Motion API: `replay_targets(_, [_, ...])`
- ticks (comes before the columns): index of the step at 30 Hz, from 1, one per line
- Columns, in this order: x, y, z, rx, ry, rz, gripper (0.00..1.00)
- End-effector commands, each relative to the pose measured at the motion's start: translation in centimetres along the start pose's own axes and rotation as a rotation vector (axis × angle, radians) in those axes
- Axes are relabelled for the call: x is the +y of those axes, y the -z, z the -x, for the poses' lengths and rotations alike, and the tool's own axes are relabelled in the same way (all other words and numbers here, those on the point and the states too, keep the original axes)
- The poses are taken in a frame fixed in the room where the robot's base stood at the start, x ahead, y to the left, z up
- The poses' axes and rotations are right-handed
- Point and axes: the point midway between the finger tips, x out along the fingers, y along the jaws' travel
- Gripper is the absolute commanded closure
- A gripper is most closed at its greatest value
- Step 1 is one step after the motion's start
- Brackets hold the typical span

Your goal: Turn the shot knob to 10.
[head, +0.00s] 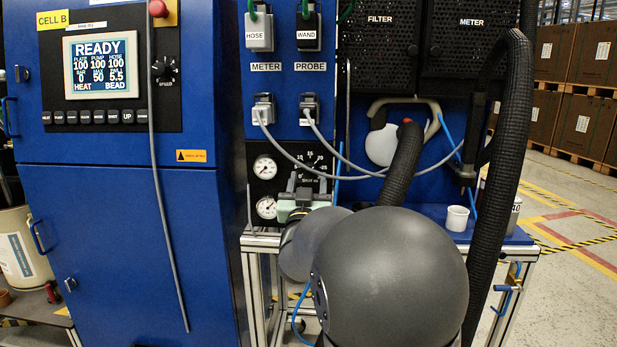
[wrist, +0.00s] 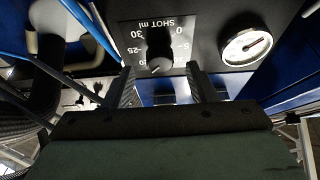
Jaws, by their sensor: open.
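The shot knob (wrist: 159,48) is a dark round knob on a black panel with white numbers and the label SHOT ml. The wrist view shows it upside down, and I cannot tell its pointer setting. In the head view the numbered shot dial (head: 312,160) is partly hidden by grey cables and my gripper. My gripper (head: 307,181) is in front of the lower part of that panel. In the wrist view its two fingers (wrist: 160,72) are open and empty, one on each side just below the knob in the picture. I see no clear contact.
Two gauges (head: 265,168) sit left of the dial; one gauge (wrist: 247,46) shows in the wrist view. Grey cables (head: 350,163) hang across the panel. A black hose (head: 402,165) and white cup (head: 457,218) are to the right. The blue cabinet (head: 115,230) stands left.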

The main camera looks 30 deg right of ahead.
Motion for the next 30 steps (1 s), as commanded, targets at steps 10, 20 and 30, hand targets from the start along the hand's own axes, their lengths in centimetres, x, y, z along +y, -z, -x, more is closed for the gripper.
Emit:
replay_targets(10, [0.0,0.0,-2.3,0.0,0.0,0.0,0.48])
replay_targets(20, [0.0,0.0,-2.3,0.0,0.0,-0.001,0.87])
replay_targets(30, [0.0,-0.1,-2.3,0.0,0.01,0.021,0.93])
